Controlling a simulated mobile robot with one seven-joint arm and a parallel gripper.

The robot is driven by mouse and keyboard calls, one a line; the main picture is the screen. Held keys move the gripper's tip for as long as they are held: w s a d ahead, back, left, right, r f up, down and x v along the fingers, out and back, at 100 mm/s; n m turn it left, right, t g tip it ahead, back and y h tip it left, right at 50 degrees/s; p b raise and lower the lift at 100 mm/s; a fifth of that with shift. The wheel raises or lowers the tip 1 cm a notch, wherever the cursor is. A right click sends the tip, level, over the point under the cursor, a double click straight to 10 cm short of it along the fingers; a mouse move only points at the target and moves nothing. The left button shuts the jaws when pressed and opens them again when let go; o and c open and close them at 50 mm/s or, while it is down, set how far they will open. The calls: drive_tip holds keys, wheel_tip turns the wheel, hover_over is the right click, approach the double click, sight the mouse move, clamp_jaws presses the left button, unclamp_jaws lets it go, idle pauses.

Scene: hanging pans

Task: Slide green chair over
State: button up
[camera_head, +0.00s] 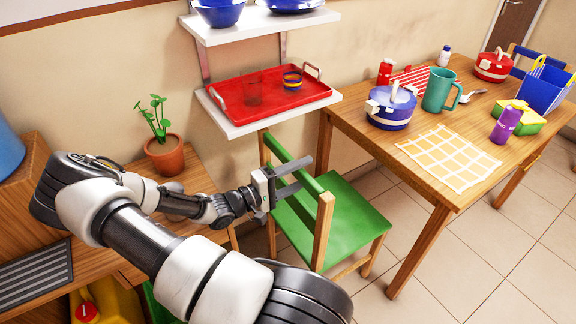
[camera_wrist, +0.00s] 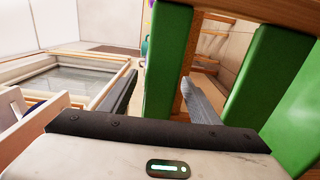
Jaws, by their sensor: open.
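The green chair (camera_head: 345,222) has a green seat, wooden posts and green back slats. It stands at the left end of the wooden table (camera_head: 440,192). My gripper (camera_head: 305,174) is open at the chair's back, with its fingers reaching across the upper slat. In the wrist view, a green slat (camera_wrist: 167,60) shows between the two fingers of my gripper (camera_wrist: 160,78), with gaps on both sides. Another green part of the chair (camera_wrist: 270,90) is to the right. I cannot tell whether either finger touches the chair.
A wall shelf with a red tray (camera_head: 270,95) hangs above the chair. A potted plant (camera_head: 165,155) stands on a wooden cabinet to the left. The table holds a blue pot (camera_head: 391,108), a teal mug (camera_head: 440,90) and other items. Tiled floor (camera_head: 420,280) is clear at front right.

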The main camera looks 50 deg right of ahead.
clamp_jaws()
drive_tip(key=shift+f, duration=0.35)
idle(0.6)
